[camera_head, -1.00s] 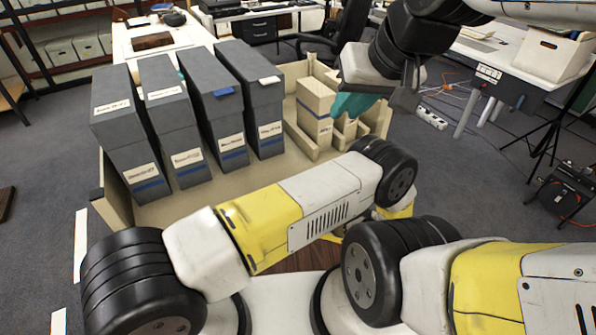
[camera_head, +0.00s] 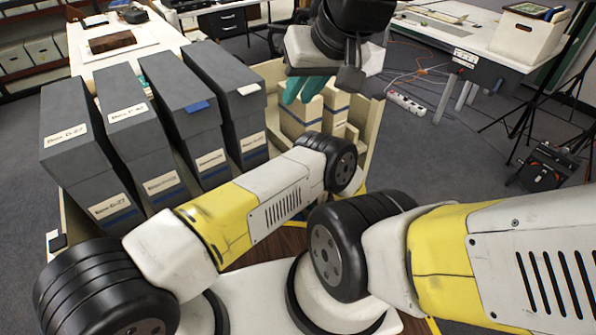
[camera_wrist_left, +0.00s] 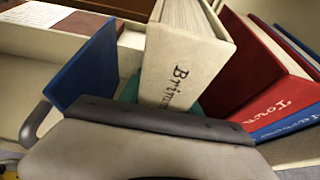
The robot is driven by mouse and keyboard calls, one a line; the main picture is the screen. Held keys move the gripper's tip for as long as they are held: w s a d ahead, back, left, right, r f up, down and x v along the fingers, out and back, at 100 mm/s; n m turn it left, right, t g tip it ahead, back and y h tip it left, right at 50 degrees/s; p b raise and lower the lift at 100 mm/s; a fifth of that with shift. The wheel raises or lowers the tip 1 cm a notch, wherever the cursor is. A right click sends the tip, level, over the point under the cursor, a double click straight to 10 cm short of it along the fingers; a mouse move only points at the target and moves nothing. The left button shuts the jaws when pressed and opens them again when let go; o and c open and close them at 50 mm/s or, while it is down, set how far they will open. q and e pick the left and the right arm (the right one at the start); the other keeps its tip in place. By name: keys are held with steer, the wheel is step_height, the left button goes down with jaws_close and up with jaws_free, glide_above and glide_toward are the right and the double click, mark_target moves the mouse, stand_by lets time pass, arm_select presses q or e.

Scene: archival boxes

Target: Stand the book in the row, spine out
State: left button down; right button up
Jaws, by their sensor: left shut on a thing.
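In the left wrist view, my left gripper (camera_wrist_left: 165,120) is shut on a cream book (camera_wrist_left: 190,60) with dark lettering on its spine. Teal finger parts show at both sides of the book. A blue book (camera_wrist_left: 85,70) is to its left; a red book (camera_wrist_left: 235,75) and further red and blue books lean to its right. I cannot make out the left gripper in the head view. My right gripper (camera_head: 305,88) hangs at top centre of the head view, its teal fingers over the tan boxes (camera_head: 300,116); its opening is unclear.
Several tall grey archival boxes (camera_head: 115,125) stand tilted in a row at the left. A cream crate (camera_head: 376,130) holds the tan boxes to their right. A brown item (camera_head: 112,41) lies on the white table behind. A power strip (camera_head: 405,103) lies on the floor to the right.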

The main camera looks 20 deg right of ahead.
arm_select(q)
steer(key=shift+w, duration=0.1)
steer(key=shift+f, duration=0.15)
steer(key=c, duration=0.8)
jaws_free()
steer(key=shift+a+f, duration=0.1)
steer(key=shift+c, duration=0.2)
